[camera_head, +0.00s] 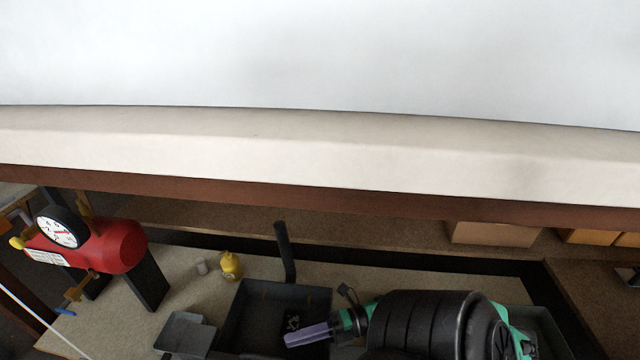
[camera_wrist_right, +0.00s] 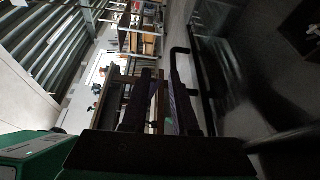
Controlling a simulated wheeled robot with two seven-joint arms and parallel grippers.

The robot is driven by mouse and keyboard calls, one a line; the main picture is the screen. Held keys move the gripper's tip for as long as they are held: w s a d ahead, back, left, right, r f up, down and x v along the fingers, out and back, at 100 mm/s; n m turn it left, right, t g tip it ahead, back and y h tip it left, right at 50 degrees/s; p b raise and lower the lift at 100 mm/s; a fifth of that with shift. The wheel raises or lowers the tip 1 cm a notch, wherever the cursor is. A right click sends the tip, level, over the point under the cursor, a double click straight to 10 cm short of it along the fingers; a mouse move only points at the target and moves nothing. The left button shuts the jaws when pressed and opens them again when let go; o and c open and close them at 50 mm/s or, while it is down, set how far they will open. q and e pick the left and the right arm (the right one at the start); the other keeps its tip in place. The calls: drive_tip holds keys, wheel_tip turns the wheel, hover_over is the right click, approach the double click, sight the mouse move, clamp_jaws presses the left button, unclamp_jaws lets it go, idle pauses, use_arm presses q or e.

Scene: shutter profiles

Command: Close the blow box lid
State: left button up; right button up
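The dark grey box (camera_head: 258,308), which I take to be the blow box, stands open on the bench in the head view, with a dark item inside. A dark upright bar (camera_head: 286,252) rises at its back edge; I cannot tell whether it is part of the lid. My right gripper (camera_head: 306,336) reaches in from the right, over the box. In the right wrist view its two dark fingers (camera_wrist_right: 163,100) are apart, with nothing seen between them. A dark bent bar (camera_wrist_right: 180,52) shows near the right finger. My left gripper is not in view.
A red tank (camera_head: 122,245) with a round gauge (camera_head: 62,227) stands at the left. A yellow bottle (camera_head: 231,266) and a small grey container (camera_head: 186,334) are left of the box. Cardboard boxes (camera_head: 495,234) are at the back right. A pale beam (camera_head: 300,155) crosses the view.

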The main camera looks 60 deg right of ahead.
drive_tip(key=v, duration=0.5)
drive_tip(key=shift+s+d, duration=0.25)
drive_tip(key=shift+d, duration=0.05)
